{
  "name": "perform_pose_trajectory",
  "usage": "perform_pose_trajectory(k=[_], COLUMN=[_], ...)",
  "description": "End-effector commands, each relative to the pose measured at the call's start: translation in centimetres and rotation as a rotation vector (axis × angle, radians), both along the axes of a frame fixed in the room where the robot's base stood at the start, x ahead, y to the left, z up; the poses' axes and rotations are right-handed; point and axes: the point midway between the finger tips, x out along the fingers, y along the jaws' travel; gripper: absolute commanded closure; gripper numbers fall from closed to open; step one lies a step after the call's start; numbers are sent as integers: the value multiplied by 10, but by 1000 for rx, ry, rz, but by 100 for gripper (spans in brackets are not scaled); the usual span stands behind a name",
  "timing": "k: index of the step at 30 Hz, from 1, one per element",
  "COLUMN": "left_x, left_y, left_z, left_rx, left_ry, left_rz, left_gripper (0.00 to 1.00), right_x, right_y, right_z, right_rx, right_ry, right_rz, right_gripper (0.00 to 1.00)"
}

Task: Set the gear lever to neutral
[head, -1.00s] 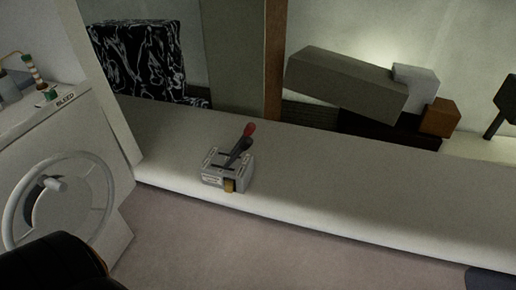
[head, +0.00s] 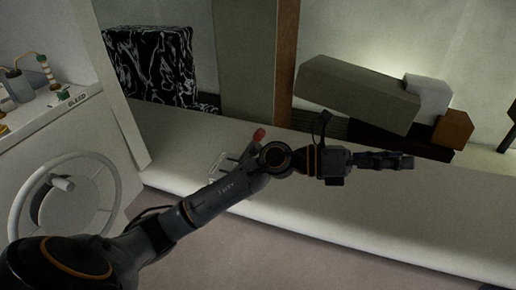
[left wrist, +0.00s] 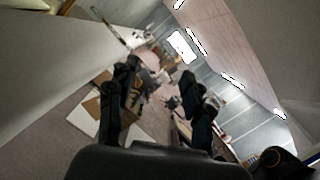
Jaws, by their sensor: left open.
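The gear lever's red knob (head: 259,134) shows just above my left arm in the head view. A small part of its grey control box (head: 217,166) shows on the white ledge. My left arm covers the rest of the box and most of the lever, so its setting cannot be read. My left gripper (head: 408,161) is to the right of the lever, apart from it, and points right. It is open and empty; its two fingers (left wrist: 160,100) stand apart in the left wrist view. My right gripper is not in view.
The white ledge (head: 440,215) is clear to the right. Grey, white and brown boxes (head: 360,92) lie behind it. A brown post (head: 286,65) stands behind the lever. A steering wheel (head: 66,197) on a white console is at left.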

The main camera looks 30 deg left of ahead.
Motion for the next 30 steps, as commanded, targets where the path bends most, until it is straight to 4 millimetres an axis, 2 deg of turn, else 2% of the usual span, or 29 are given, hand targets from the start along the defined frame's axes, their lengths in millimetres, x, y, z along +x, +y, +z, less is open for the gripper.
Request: perform_pose_trajectory(k=[2,5,8,9,11,12,15,18,21,23,26,30], left_x=[9,24,45,52,60,63,62,55,49,47,48,53], left_y=[4,33,92,122,168,199,264,307,328,333,335,337], left_z=[-24,-60,-85,-90,-92,-88,-74,-59,-51,-52,-60,-84], left_rx=[280,643,1004,1142,1330,1440,1653,1777,1835,1848,1850,1848], left_ry=[-104,-179,-189,-172,-127,-87,29,131,191,208,212,212], left_rz=[-60,-120,-152,-158,-162,-159,-147,-137,-130,-132,-135,-137], left_gripper=[50,50,50,50,50,50,50,50,50,50,50,50], right_x=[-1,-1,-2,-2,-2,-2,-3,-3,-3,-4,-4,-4], right_y=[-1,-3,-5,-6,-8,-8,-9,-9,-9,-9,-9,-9], right_z=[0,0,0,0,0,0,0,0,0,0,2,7], right_rx=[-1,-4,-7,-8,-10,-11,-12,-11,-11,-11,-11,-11], right_ry=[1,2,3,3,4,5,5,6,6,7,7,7], right_rz=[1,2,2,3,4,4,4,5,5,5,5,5], right_gripper=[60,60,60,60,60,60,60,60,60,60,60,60])
